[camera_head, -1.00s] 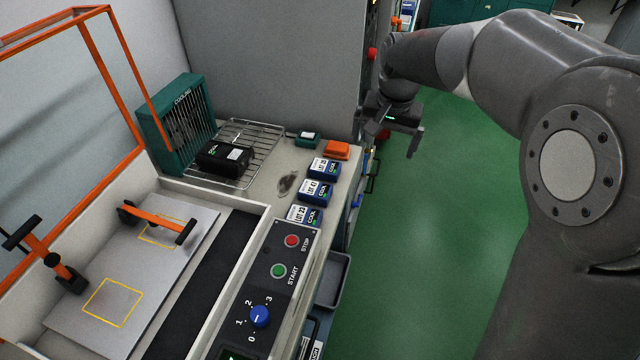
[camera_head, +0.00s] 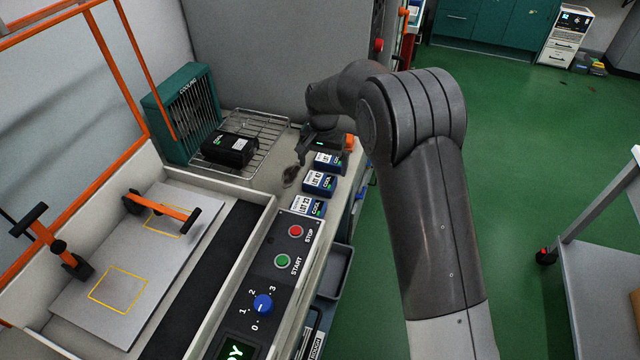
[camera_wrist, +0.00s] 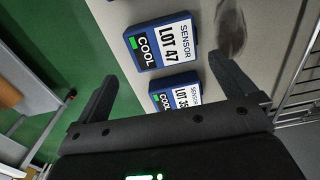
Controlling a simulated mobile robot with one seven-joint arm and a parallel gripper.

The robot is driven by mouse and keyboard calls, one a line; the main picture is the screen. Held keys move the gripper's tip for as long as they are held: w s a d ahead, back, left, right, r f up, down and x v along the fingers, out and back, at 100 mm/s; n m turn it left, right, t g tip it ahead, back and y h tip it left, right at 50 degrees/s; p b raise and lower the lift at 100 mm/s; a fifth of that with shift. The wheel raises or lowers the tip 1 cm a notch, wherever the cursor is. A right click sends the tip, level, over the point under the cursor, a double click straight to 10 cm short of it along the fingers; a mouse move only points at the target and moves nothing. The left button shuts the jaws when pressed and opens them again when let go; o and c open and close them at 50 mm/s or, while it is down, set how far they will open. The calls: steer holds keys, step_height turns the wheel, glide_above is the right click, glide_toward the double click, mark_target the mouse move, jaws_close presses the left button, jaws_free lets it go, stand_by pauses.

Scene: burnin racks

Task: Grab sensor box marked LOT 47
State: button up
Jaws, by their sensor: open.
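The sensor box marked LOT 47 (camera_head: 319,183) is dark blue with a white label and a green COOL mark. It is the middle one of three boxes in a row on the bench, and it shows clearly in the wrist view (camera_wrist: 162,42). My gripper (camera_head: 314,152) is open and empty above the far end of the row. In the wrist view, my gripper (camera_wrist: 166,74) has a neighbouring box (camera_wrist: 176,92), its lot number partly hidden, between its fingers. LOT 47 lies just beyond the fingertips, untouched.
The nearest box of the row (camera_head: 308,206) sits by the control panel (camera_head: 270,285). A black box (camera_head: 229,149) rests on a wire rack (camera_head: 262,128) before a teal fan unit (camera_head: 184,115). The green floor is right of the bench.

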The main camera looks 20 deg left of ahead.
mark_target(320, 178)
steer(key=shift+s+a+f, duration=0.15)
steer(key=shift+f, duration=1.45)
steer(key=shift+s+a+f, duration=0.1)
steer(key=shift+f, duration=1.45)
steer(key=shift+c, duration=0.2)
steer(key=c, duration=1)
steer(key=shift+r, duration=0.2)
